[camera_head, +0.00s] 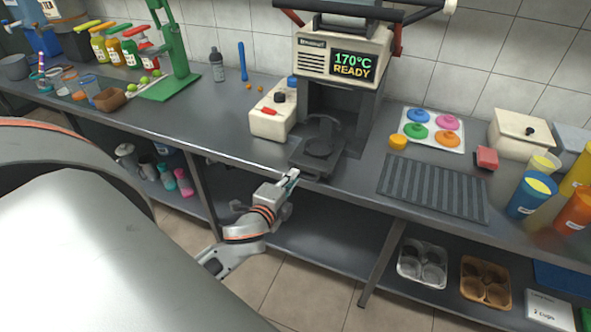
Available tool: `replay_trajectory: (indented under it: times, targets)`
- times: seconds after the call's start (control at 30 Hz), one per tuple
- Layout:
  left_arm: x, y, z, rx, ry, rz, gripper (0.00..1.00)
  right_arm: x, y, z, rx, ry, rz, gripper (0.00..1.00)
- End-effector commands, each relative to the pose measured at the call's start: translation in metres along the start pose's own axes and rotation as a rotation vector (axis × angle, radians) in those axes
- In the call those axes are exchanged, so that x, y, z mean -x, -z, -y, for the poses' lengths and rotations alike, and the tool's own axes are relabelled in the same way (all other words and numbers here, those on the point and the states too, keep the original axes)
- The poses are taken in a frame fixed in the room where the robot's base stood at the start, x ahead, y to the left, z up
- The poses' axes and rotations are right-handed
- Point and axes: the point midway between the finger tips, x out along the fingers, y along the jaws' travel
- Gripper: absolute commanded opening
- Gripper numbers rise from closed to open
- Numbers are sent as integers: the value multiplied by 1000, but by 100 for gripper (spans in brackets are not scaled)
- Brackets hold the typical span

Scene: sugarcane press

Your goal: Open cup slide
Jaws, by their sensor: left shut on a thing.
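The sealing machine (313,62) stands at the back middle of the counter, its display reading "170°C READY". Its dark cup slide (318,148) sticks out of the machine's lower opening toward the counter's front edge, with a round cup holder on it. How far it is pulled out is hard to tell. My left gripper (291,177) is at the front left corner of the slide, shut on what looks like its front edge or handle. The fingers hide the exact contact. My right gripper is not in view.
A white box with a red switch (270,117) stands left of the slide. A ribbed dark mat (434,188), an orange disc (398,142) and a tray of coloured lids (431,130) are to the right. The shelf (320,240) below is clear near my gripper.

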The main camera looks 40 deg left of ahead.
Motion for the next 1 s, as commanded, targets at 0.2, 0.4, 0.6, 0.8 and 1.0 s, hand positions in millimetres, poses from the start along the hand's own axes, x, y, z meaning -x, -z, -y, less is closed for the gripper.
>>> replay_trajectory:
  times: [0.2,0.4,0.6,0.8,1.0]
  targets:
    - [14,0,-4,4,-2,0,0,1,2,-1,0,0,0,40]
    - [16,0,-5,2,-2,0,0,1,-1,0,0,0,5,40]
    - [16,0,-5,2,-2,0,14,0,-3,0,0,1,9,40]
    - [16,0,-4,1,-1,0,26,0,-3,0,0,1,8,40]
    - [16,0,-4,0,0,0,26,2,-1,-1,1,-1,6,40]
